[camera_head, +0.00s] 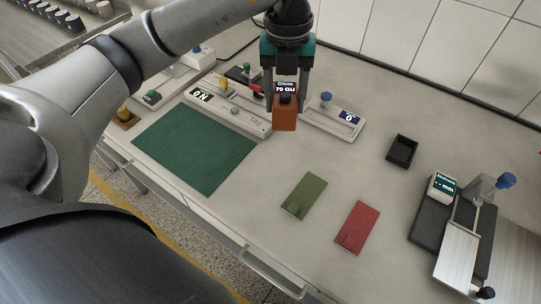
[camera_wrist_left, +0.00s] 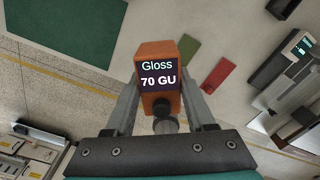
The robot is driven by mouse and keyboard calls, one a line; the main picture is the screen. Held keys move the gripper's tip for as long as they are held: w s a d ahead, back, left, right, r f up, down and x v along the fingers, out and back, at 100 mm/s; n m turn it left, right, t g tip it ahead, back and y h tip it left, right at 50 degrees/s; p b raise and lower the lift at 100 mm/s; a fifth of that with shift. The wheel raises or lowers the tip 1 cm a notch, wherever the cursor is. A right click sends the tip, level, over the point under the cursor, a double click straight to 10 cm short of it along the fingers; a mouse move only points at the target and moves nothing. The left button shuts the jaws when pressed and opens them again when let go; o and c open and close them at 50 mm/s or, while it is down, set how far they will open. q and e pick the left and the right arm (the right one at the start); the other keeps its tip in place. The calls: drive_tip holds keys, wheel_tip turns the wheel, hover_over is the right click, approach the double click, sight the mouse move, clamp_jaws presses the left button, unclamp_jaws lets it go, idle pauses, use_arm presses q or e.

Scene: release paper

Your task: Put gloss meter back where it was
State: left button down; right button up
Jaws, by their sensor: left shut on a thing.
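The gloss meter (camera_head: 285,115) is a small orange block with a dark screen reading "Gloss 70 GU" and a black knob. My left gripper (camera_head: 286,98) is shut on it and holds it upright in front of the white device row at the back of the table. In the left wrist view the gloss meter (camera_wrist_left: 158,70) sits between the fingers of my left gripper (camera_wrist_left: 160,112), its screen facing the camera. Whether it touches the table is hard to tell, but it appears raised. My right gripper is not in view.
A green mat (camera_head: 195,148) lies at left. An olive sheet (camera_head: 304,196) and a red sheet (camera_head: 356,228) lie mid-table. A black open box (camera_head: 402,151) stands at right, near a thickness device (camera_head: 443,187). White devices (camera_head: 333,120) with blue knobs line the back.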

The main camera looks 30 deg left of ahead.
use_arm(q)
drive_tip(key=a+f+n+b, duration=0.1)
drive_tip(key=f, duration=0.5)
drive_tip(key=a+f+n+b, duration=0.1)
drive_tip(key=f, duration=0.6)
drive_tip(key=a+f+b, duration=0.2)
drive_tip(key=f, duration=0.5)
drive_tip(key=shift+s+n, duration=0.35)
drive_tip(key=shift+n, duration=0.05)
drive_tip(key=shift+f, duration=0.1)
drive_tip(key=shift+c, duration=1.2)
unclamp_jaws()
